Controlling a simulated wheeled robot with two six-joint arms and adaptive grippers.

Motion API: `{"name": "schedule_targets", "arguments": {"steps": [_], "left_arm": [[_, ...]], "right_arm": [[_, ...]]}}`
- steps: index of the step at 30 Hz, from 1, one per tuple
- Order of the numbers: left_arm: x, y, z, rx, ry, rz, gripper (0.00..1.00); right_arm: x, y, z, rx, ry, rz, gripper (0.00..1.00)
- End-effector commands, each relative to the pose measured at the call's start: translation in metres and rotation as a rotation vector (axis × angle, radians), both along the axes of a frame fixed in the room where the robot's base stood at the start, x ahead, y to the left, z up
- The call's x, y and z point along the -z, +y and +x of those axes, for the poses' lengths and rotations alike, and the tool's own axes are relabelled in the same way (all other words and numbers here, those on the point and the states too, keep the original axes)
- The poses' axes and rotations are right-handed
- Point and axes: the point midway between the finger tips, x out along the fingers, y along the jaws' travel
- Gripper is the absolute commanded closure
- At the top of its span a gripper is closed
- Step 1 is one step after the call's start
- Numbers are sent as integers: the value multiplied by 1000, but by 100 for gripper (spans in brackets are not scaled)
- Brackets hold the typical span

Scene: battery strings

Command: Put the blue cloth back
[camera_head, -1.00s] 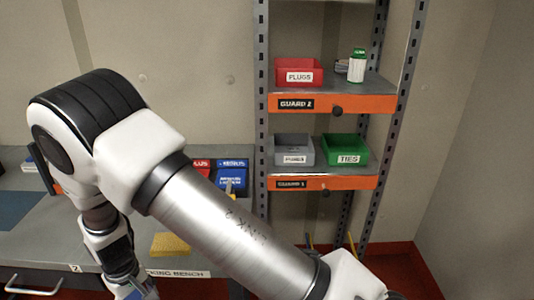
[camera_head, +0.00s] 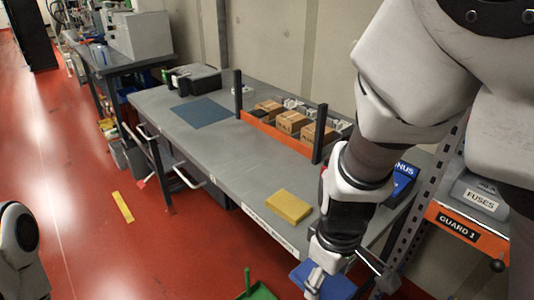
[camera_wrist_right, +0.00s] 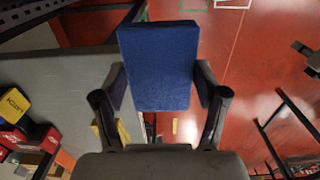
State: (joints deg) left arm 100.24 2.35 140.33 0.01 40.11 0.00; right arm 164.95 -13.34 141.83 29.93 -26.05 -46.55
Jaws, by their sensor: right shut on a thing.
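The blue cloth (camera_wrist_right: 160,67) is a thick blue block in the right wrist view, between the two fingers of my right gripper (camera_wrist_right: 160,100). The gripper is shut on it. In the head view, my right gripper (camera_head: 314,284) hangs low in front of the bench's near right end, with the blue cloth (camera_head: 335,285) at its tip, partly hidden by the gripper. The cloth is off the bench, over the floor side. A yellow cloth (camera_head: 289,207) lies flat on the grey bench (camera_head: 235,170). My left gripper is out of view.
A flat blue mat (camera_head: 202,113) lies on the bench. An orange-fronted rack (camera_head: 277,134) holds cardboard boxes. A shelf with a fuses bin (camera_head: 478,200) stands at right, close to my right arm. A green dustpan-like thing (camera_head: 257,291) is on the floor. The red floor left is mostly clear.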

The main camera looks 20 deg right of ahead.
Motion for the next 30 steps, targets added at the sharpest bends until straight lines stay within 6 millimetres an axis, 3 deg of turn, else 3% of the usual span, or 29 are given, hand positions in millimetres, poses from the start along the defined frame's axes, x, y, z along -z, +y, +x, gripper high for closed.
{"name": "schedule_targets", "arguments": {"steps": [2,6,16,20,26,30], "left_arm": [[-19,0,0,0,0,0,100],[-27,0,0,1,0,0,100],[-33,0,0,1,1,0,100],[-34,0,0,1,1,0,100],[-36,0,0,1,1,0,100],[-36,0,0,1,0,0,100]], "right_arm": [[-6,-8,14,2,4,14,56],[0,-24,40,4,-2,14,56],[11,-74,116,7,-3,8,56],[17,-82,126,5,-1,5,56],[47,-82,125,2,1,4,56],[49,-81,126,3,-3,5,56]]}}
